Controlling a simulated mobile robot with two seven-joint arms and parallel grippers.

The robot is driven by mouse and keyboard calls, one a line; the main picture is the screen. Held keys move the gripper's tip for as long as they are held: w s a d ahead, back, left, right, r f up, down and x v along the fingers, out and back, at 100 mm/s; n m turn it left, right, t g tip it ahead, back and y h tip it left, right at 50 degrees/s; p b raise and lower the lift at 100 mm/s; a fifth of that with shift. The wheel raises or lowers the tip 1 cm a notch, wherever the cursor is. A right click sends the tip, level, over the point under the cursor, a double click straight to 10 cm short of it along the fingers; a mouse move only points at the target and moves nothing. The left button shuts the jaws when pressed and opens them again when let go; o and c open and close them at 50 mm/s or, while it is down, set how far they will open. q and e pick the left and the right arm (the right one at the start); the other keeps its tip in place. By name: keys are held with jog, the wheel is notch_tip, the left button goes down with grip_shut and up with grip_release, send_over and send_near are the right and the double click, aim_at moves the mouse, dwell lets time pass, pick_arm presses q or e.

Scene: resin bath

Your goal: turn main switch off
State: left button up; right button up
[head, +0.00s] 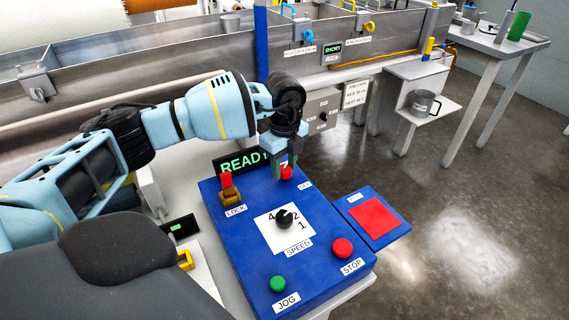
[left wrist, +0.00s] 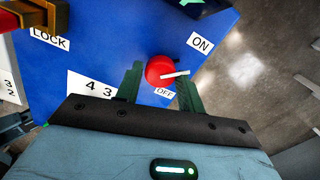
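The main switch is a red round knob (head: 286,173) with a white pointer, near the far end of the blue control panel (head: 335,270). In the left wrist view the knob (left wrist: 158,69) sits between an ON label (left wrist: 201,42) and an OFF label (left wrist: 164,92). Its pointer aims to the right, between the two labels. My left gripper (head: 284,164) points down over the knob. In the left wrist view its green fingers (left wrist: 162,76) are apart on either side of the knob, with gaps showing; contact cannot be told. My right gripper is not in view.
The panel also carries a red LOCK switch (head: 226,181), a black SPEED dial (head: 284,218), a green JOG button (head: 278,284) and a red STOP button (head: 342,247). A lit READY display (head: 238,163) stands behind. A red pad (head: 374,217) lies to the right.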

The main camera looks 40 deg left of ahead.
pick_arm(q)
jog(key=c, duration=0.6)
jog(key=shift+o, duration=0.2)
jog(key=shift+m, duration=0.3)
jog(key=shift+r+m+p, duration=0.1)
jog(key=shift+m+p, duration=0.3)
jog(key=shift+p, duration=0.1)
jog(key=shift+m+p, duration=0.65)
jog(key=shift+m, duration=0.55)
jog(key=m+p, duration=0.1)
jog(key=m, duration=0.2)
jog(key=shift+m+p, duration=0.3)
jog(key=shift+m, duration=0.1)
jog(key=m+p, duration=0.1)
jog(key=m, duration=0.9)
jog(key=shift+p, duration=0.4)
jog(key=shift+m, duration=0.3)
